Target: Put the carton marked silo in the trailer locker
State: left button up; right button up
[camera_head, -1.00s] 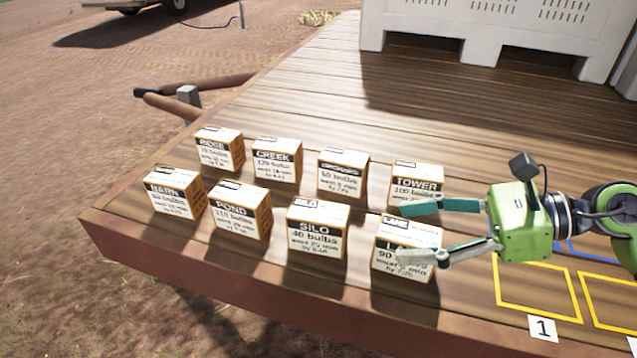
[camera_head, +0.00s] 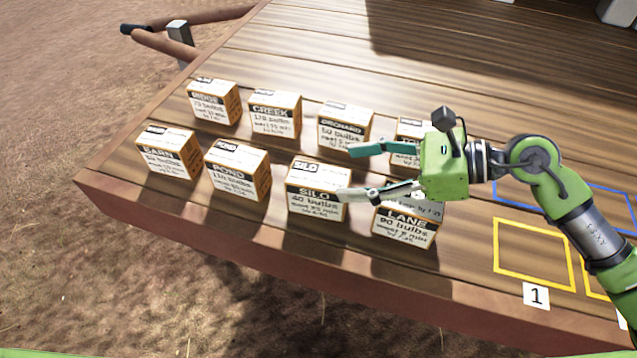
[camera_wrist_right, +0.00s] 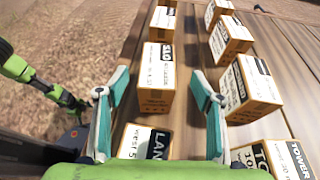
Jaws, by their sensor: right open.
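The carton marked silo (camera_head: 316,203) stands upright in the near row on the wooden deck, a white-topped box with an orange-brown side. My right gripper (camera_head: 346,172) reaches in from the right, open and empty, with its fingertips by the silo carton's upper right. In the right wrist view the silo carton (camera_wrist_right: 154,88) shows ahead between the two teal fingers, with no clear contact. The lane carton (camera_head: 404,229) stands just right of it, partly under the gripper. I see no trailer locker.
The pond (camera_head: 236,183) and barn (camera_head: 166,160) cartons stand left in the near row. Creek (camera_head: 275,122), orchard (camera_head: 342,132) and another carton (camera_head: 212,108) stand behind, with tower partly hidden. A yellow outline (camera_head: 533,279) marks bare deck at right. The deck edge (camera_head: 200,240) runs close in front.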

aim_at(316, 175)
jog(key=p+x, duration=0.3)
jog(key=x, duration=0.1)
jog(key=shift+s+a, duration=0.1)
jog(key=shift+a, duration=0.25)
jog(key=shift+a+f, duration=0.2)
jog(key=shift+f, duration=0.1)
jog(key=shift+d, duration=0.1)
jog(key=c, duration=1.6)
jog(key=shift+r, duration=0.1)
grip_shut()
jog(key=shift+r, duration=0.15)
